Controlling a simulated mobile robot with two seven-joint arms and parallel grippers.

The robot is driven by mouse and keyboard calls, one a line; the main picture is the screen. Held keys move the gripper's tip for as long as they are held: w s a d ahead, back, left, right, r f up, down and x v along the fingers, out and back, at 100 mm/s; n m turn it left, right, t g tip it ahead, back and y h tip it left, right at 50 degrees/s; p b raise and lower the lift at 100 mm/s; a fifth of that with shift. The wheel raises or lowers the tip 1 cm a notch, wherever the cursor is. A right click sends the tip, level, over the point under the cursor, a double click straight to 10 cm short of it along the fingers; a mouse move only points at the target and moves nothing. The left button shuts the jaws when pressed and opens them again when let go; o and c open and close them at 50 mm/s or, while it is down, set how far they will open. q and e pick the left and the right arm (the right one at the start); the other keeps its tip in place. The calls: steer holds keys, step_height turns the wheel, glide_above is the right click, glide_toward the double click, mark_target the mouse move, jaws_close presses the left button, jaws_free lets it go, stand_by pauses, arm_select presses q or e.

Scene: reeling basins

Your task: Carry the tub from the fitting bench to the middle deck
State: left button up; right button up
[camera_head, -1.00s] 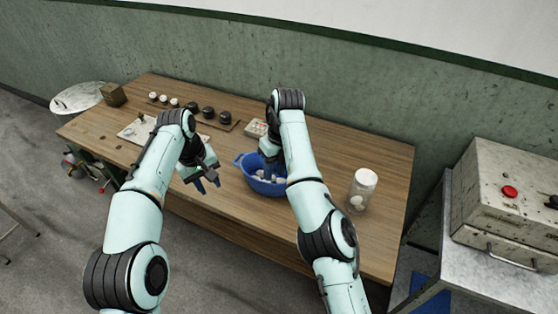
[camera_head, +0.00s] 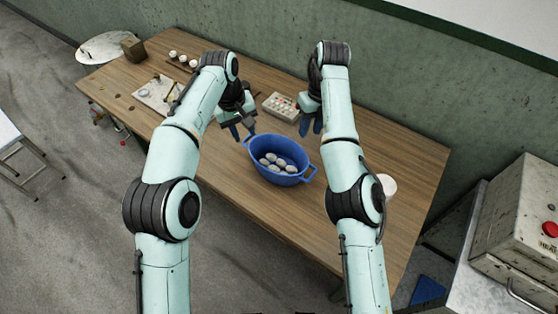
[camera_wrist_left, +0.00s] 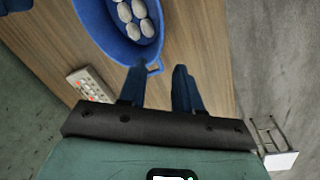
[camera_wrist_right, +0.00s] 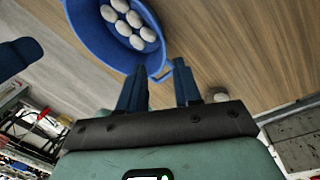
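The blue tub (camera_head: 276,179), holding several whitish oval cocoons (camera_head: 283,163), stands upright on the wooden fitting bench (camera_head: 230,185). It has a loop handle at each end. My left gripper (camera_head: 244,131) is open and empty beside the tub's left handle; in the left wrist view that handle (camera_wrist_left: 155,69) shows just past the fingertips. My right gripper (camera_head: 311,127) is open and empty, behind and above the tub's right end. In the right wrist view the right handle (camera_wrist_right: 162,76) appears between the fingertips, apparently still beyond them. I cannot pick out the middle deck.
A button panel (camera_head: 282,105) lies behind the tub. A white-lidded jar (camera_head: 389,185) is partly hidden by my right arm. A board with small parts (camera_head: 157,93) lies at left. A metal machine with a red button (camera_head: 520,220) stands at right. The bench front is clear.

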mark_target(301, 159)
arm_select(q)
steer(key=shift+f, duration=0.1)
